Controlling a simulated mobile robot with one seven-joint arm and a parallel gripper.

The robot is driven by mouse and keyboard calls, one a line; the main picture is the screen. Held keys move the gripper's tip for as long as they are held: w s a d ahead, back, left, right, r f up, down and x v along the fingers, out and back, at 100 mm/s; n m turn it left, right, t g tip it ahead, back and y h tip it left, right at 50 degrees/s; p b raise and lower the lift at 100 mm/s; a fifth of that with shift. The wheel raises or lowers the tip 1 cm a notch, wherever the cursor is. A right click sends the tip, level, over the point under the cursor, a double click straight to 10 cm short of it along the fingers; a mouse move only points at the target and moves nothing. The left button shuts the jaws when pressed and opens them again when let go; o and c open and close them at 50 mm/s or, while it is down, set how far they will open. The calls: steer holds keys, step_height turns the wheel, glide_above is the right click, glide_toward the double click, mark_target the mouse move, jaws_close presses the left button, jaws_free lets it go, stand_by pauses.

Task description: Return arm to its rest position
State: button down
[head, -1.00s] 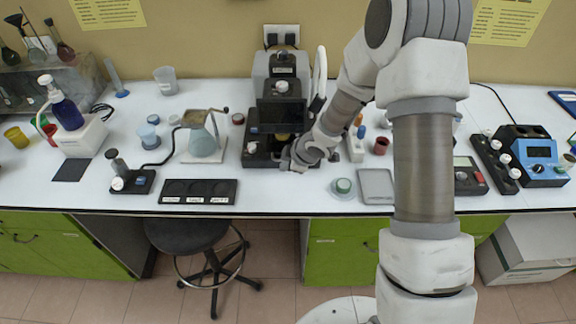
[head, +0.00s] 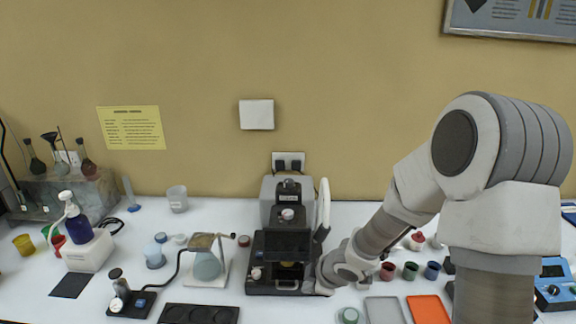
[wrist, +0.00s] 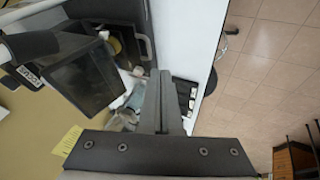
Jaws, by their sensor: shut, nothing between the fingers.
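My arm (head: 500,210) reaches in from the right side of the head view, bent at a large upper joint. My gripper (wrist: 160,78) is shut and empty, its two fingers side by side in the wrist view. In the head view its end is low beside the right front corner of a black and grey analysis machine (head: 262,242); the fingertips are hard to make out there. The machine's dark, see-through cover (wrist: 82,80) is close to the fingers at upper left in the wrist view.
A flask on a stand (head: 207,265) is left of the machine. Small coloured cups (head: 410,270), a grey tray (head: 384,310) and an orange tray (head: 428,309) are near my arm on the right. Open floor (wrist: 262,75) shows beyond the bench edge in the wrist view.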

steer(key=s+d+r+m+h+b, duration=0.1)
steer(key=s+d+r+m+h, duration=0.15)
steer(key=d+r, duration=0.2)
steer(key=s+d+r+m+t+h, duration=0.1)
steer(key=s+d+r+m+h, duration=0.15)
steer(key=r, duration=0.35)
steer(key=s+d+r+m+h+b, duration=0.1)
steer(key=s+d+r+m, duration=0.1)
steer(key=d+r+m, duration=0.25)
steer(key=s+a+r+m+y, duration=0.1)
steer(key=s+r+m, duration=0.2)
steer(key=s, duration=0.5)
steer(key=s+a+r+m+g+y+b, duration=0.1)
steer(key=s+a+r+m, duration=0.1)
steer(key=s, duration=0.7)
steer(key=shift+r+m, duration=0.5)
steer(key=shift+m, duration=0.45)
